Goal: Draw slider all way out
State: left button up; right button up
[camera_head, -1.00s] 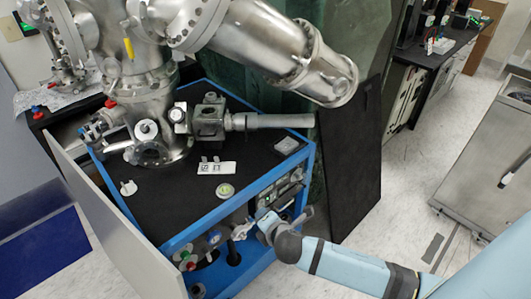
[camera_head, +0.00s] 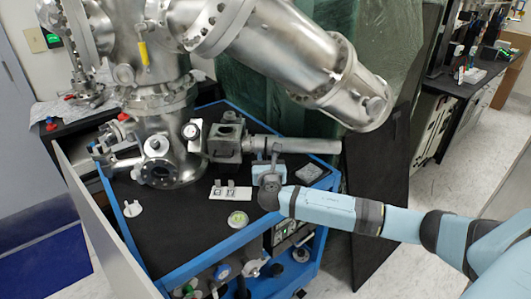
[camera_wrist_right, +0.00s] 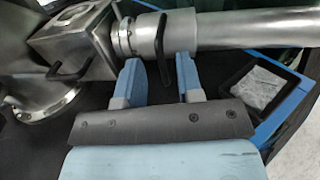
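The slider is a black bar-like handle (camera_wrist_right: 163,48) on the long metal tube (camera_wrist_right: 225,27), close to the tube's left-hand collar in the right wrist view. In the head view the tube (camera_head: 312,146) runs right from a square metal block (camera_head: 224,140). My right gripper (camera_head: 270,160) is at the tube, near the block. In the right wrist view, the right gripper (camera_wrist_right: 158,62) is open, with one blue finger on each side of the handle and a gap to each. Its fingertips reach the tube's lower edge; contact is unclear. My left gripper is not in view.
The tube sits over a blue-framed cart (camera_head: 190,270) with a black top. A large metal cylinder (camera_head: 320,65) hangs above. A dark panel (camera_head: 385,190) stands to the right.

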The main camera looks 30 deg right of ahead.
aim_at(266, 152)
jog(key=shift+x, duration=2.15)
jog(key=shift+c, duration=0.5)
grip_shut()
